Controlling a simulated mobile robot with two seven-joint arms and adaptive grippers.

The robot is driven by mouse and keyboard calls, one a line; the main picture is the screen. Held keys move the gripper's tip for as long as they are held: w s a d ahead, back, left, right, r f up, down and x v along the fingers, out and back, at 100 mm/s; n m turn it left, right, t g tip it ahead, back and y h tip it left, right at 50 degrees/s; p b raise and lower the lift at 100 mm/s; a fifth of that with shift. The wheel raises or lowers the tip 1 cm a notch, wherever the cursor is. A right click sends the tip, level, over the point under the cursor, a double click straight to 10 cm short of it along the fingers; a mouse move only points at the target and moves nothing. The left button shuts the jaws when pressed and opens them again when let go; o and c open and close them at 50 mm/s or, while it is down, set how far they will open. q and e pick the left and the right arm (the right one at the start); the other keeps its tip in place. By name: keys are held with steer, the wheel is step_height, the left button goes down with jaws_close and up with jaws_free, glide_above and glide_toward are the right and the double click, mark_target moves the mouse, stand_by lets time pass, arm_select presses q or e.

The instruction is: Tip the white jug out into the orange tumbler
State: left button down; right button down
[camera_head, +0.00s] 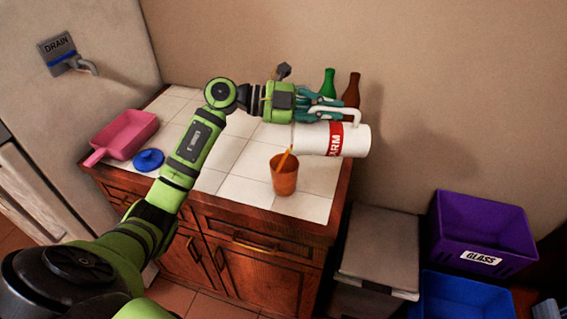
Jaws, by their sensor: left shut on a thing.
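The white jug (353,141) has a red label band and is tilted onto its side, its handle on the upper side. My left gripper (325,108) is shut on the jug's handle and holds the jug above the counter. The orange tumbler (284,179) stands upright on the white tiled counter with an orange stick-like thing in it. The jug's left end is above and slightly right of the tumbler in the picture. No stream of liquid shows. My right gripper is not in view.
A green bottle (329,83) and a brown bottle (352,90) stand behind the jug. A pink dustpan-like scoop (125,136) and a blue lid (148,160) lie at the counter's left. Purple (482,225) and blue (462,297) bins stand right. Tiles (225,180) left of the tumbler are clear.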

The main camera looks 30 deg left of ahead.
arm_select(q)
steer(key=shift+s+a+r+t+h+b, duration=0.2)
steer(key=shift+a+r+t+h+b, duration=0.15)
steer(key=shift+h+b, duration=0.2)
stand_by(0.6)
steer(key=shift+s+a+f+b, duration=0.1)
steer(key=shift+f+b, duration=0.05)
steer(key=shift+b, duration=0.2)
